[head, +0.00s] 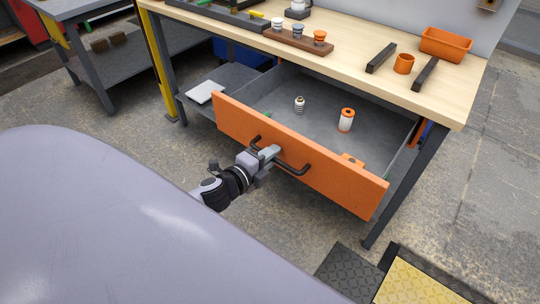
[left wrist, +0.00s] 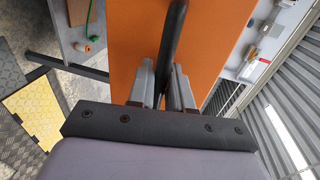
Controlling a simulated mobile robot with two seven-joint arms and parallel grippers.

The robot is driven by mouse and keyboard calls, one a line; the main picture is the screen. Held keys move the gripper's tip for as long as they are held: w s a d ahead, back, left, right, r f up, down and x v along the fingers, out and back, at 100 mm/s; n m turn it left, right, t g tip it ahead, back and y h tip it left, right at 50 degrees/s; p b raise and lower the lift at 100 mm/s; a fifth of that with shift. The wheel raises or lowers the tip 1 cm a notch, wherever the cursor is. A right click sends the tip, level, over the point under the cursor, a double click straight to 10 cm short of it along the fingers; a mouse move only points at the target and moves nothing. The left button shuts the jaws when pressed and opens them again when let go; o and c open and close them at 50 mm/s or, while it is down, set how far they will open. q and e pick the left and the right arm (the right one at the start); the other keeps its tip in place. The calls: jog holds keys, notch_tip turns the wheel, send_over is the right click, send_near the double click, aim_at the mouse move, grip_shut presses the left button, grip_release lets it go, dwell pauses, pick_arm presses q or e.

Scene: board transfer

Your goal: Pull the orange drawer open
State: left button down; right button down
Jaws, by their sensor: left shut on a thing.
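The orange drawer (head: 335,186) under the workbench stands well out, and its grey inside shows. A dark bar handle (head: 294,169) is fixed across its front. My left gripper (head: 269,153) is shut on the handle, near its left part. In the left wrist view the two fingers of the left gripper (left wrist: 166,85) sit either side of the handle (left wrist: 173,45), in front of the orange drawer front (left wrist: 130,40). Inside the drawer stand a white and orange cylinder (head: 346,120) and a small ribbed metal part (head: 299,105). My right gripper is not in view.
The wooden bench top (head: 345,65) carries an orange cup (head: 403,64), an orange bin (head: 446,44), two dark bars and a brown rack (head: 298,40). Black and yellow floor mats (head: 412,290) lie at the lower right. Floor is clear right of the bench.

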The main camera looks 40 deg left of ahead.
pick_arm(q)
jog(key=c, duration=1.2)
grip_release()
jog(key=shift+v, duration=3.6)
jog(key=s+d+f+n+g+p, duration=0.1)
jog(key=s+d+f+n, duration=0.1)
jog(key=s+d+n, duration=0.1)
jog(key=s+d+f+n+g+p, duration=0.2)
jog(key=s+d+n, duration=0.2)
jog(key=n, duration=0.4)
jog(key=s+d+f+n+g+h+p, duration=0.1)
jog(key=s+d+f+n+g+p, duration=0.1)
jog(key=s+n, duration=0.3)
jog(key=shift+d+f+n, duration=0.1)
jog(key=shift+d+n, duration=0.2)
jog(key=shift+d, duration=0.45)
